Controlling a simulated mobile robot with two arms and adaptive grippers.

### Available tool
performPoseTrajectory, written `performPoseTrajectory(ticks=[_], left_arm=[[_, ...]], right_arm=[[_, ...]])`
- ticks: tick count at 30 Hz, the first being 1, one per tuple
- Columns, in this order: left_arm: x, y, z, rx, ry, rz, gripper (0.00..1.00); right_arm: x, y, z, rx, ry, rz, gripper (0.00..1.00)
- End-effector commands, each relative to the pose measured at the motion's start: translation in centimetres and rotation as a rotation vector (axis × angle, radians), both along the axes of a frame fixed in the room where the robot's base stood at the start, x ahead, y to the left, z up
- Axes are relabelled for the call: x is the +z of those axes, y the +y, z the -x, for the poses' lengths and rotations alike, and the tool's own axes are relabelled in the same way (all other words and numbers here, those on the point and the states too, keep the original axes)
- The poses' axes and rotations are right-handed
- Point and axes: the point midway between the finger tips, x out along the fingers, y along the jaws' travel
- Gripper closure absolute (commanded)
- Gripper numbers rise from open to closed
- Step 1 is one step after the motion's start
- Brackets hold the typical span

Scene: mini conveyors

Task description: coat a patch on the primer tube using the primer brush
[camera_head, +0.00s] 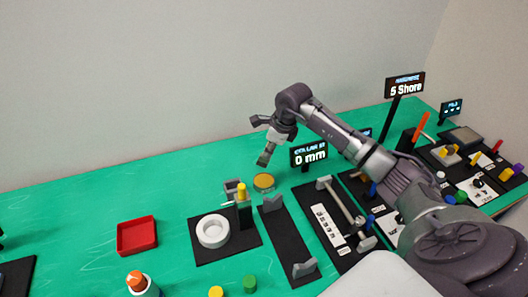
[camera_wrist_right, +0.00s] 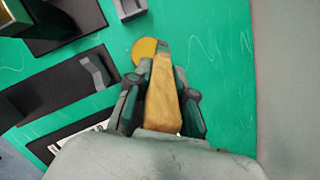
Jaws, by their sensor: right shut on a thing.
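My right gripper (camera_head: 268,135) is shut on the primer brush, above the table near its back edge. In the right wrist view the brush (camera_wrist_right: 163,95) is a tan, wooden-looking handle between the two fingers, with a small grey tip at its far end. The tip overlaps the edge of a round yellow-topped pot (camera_wrist_right: 143,52) in that view; I cannot tell whether they touch. In the head view the pot (camera_head: 264,181) stands on the green table just below the gripper. I cannot tell for sure which thing is the primer tube. My left gripper is not in view.
A black mat with two grey V-shaped supports (camera_head: 272,203) lies in front of the pot. A white ring (camera_head: 212,231) sits on another mat to its left. A "0 mm" display (camera_head: 309,155) stands right of the gripper. A red tray (camera_head: 137,236) is at left.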

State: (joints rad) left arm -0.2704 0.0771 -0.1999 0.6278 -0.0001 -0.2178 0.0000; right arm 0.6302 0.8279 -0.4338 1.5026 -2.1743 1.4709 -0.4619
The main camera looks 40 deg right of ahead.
Motion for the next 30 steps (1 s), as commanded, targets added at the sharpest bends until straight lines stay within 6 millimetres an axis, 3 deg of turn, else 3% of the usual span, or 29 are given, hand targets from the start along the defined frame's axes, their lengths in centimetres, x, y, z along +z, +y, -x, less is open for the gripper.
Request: performPoseTrajectory(ticks=[3, 9, 12, 16, 23, 30], left_arm=[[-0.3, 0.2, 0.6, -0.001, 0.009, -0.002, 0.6], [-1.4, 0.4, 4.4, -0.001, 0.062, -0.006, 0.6], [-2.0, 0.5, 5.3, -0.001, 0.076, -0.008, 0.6], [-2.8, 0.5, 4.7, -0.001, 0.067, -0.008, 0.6], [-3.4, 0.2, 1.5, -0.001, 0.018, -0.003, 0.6], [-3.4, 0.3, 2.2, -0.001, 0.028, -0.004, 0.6]], right_arm=[[-0.4, -0.1, 0.0, -0.004, 0.001, 0.0, 1.0], [-2.0, -0.1, 0.1, -0.002, 0.001, 0.0, 1.0], [-3.0, 0.0, 0.1, -0.001, 0.002, 0.0, 1.0], [-4.5, 0.0, 0.1, -0.001, 0.002, -0.001, 1.0], [-5.9, 0.0, 0.1, 0.0, 0.0, 0.0, 1.0], [-6.0, 0.0, 0.1, 0.0, 0.0, 0.0, 1.0]])
